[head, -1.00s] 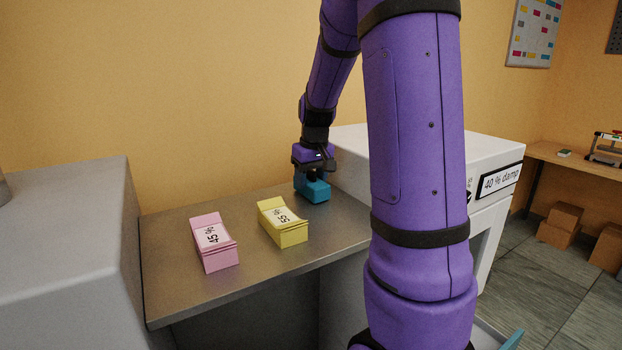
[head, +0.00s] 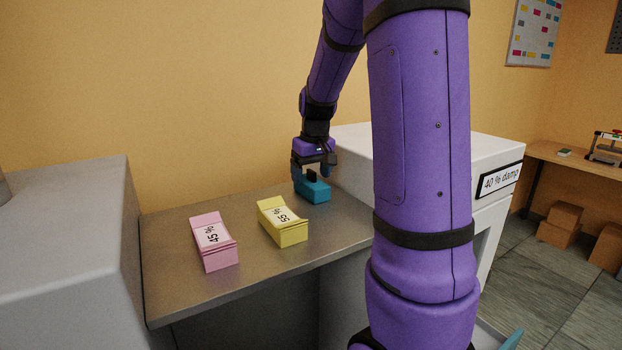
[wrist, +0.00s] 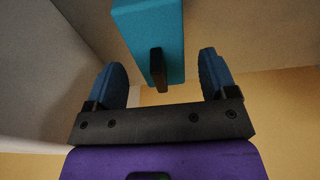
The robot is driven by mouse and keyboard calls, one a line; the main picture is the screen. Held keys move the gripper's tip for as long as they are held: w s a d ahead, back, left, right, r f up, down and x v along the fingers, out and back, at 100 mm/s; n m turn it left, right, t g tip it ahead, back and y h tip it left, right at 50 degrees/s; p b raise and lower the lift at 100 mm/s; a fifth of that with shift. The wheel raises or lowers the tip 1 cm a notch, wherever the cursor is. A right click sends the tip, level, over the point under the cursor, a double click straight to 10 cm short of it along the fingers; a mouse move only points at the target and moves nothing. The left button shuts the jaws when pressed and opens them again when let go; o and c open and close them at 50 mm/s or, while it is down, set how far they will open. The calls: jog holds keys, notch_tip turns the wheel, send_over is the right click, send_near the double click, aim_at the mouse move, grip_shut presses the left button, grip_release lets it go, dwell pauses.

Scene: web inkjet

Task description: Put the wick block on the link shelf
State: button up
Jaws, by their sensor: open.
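A teal block with a dark upright tab, which I take to be the wick block (head: 316,193), rests on the grey metal shelf (head: 185,290) between two pale machine housings; I take this to be the link shelf. The block sits at the shelf's back right, close to the right housing. My gripper (head: 313,174) is just above it, open. In the wrist view, the teal block (wrist: 150,35) and its tab (wrist: 158,69) lie ahead of the gripper (wrist: 163,70), with a blue finger on either side, both apart from the tab.
A pink block (head: 214,243) marked 45 % and a yellow block (head: 283,223) marked 55 % stand on the same shelf, left of the teal block. The right housing (head: 440,150) bears a "40 % damp" sign (head: 501,179). The shelf's front right is clear.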

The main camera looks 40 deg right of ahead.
aim_at(315, 173)
jog(key=r, duration=0.3)
jog(key=s+r, duration=0.1)
jog(key=r, duration=0.6)
jog(key=shift+s+a+r, duration=0.2)
jog(key=shift+s+a, duration=0.05)
jog(key=shift+s, duration=0.05)
jog(key=s+a+n+t, duration=0.1)
jog(key=s+a, duration=0.8)
jog(key=a, duration=0.3)
jog(key=s+a+f+n+t, duration=0.1)
jog(key=s+a+n+t, duration=0.1)
jog(key=s+a, duration=0.8)
jog(key=shift+a, duration=1)
jog(key=shift+s+f, duration=0.1)
